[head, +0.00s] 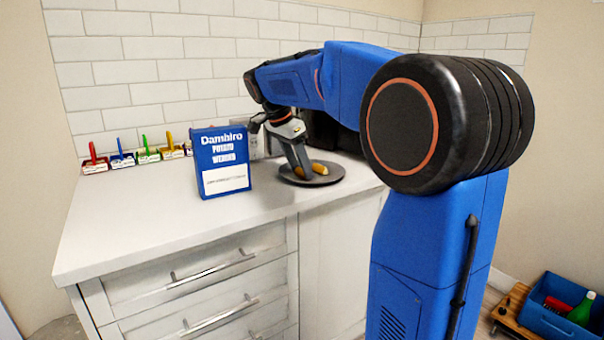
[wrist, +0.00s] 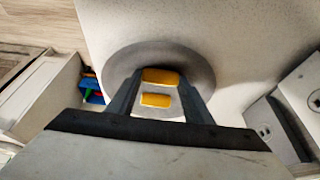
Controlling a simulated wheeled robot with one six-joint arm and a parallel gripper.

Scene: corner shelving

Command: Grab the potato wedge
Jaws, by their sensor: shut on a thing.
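Two yellow-orange potato wedges are at a dark round plate (head: 334,179) on the white counter. In the head view one wedge (head: 319,168) shows to the right of my fingertips and part of the other (head: 299,172) to the left. My gripper (head: 304,170) points down at the plate. In the wrist view my gripper (wrist: 160,80) is shut on the upper potato wedge (wrist: 161,77), which spans the gap between the fingertips. The lower wedge (wrist: 155,100) also shows between the fingers. I cannot tell whether the held wedge touches the plate (wrist: 190,60).
A blue potato wedges box (head: 222,160) stands upright left of the plate. Several small coloured holders (head: 122,159) line the tiled wall. A dark object stands behind the plate. The counter's front left (head: 140,230) is clear. A blue crate (head: 550,318) with bottles is low at right.

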